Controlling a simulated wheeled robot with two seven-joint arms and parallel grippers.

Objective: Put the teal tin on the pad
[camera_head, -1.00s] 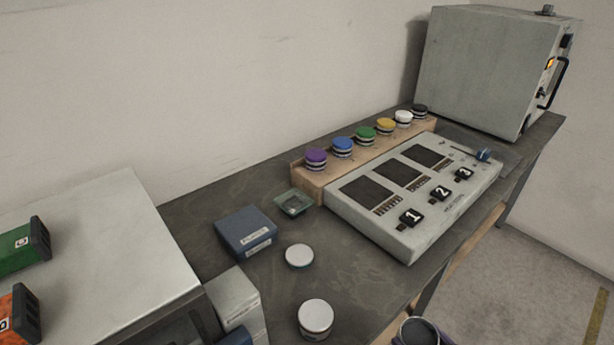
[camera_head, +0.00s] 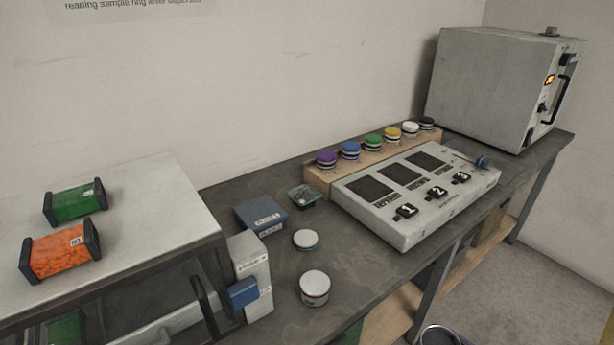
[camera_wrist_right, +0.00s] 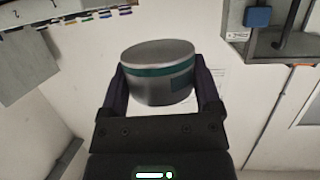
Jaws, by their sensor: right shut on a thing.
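The teal tin (camera_wrist_right: 158,72) is a round grey metal tin with a teal band and a darker label patch. It shows only in the right wrist view, between the two dark fingers of my right gripper (camera_wrist_right: 160,88), which is shut on it. The tin looks clear of any surface. In the head view, a grey panel (camera_head: 452,212) on the bench has three dark square pads: near (camera_head: 369,188), middle (camera_head: 399,174) and far (camera_head: 426,160). All three look bare. I cannot tell which pad the task means. My left gripper is not in view.
Two white-lidded tins (camera_head: 306,239) (camera_head: 314,287), a blue box (camera_head: 262,215) and a small green dish (camera_head: 303,196) stand left of the panel. A wooden rack (camera_head: 318,178) with coloured-lid jars runs behind it. A grey oven (camera_head: 490,85) stands at the far end.

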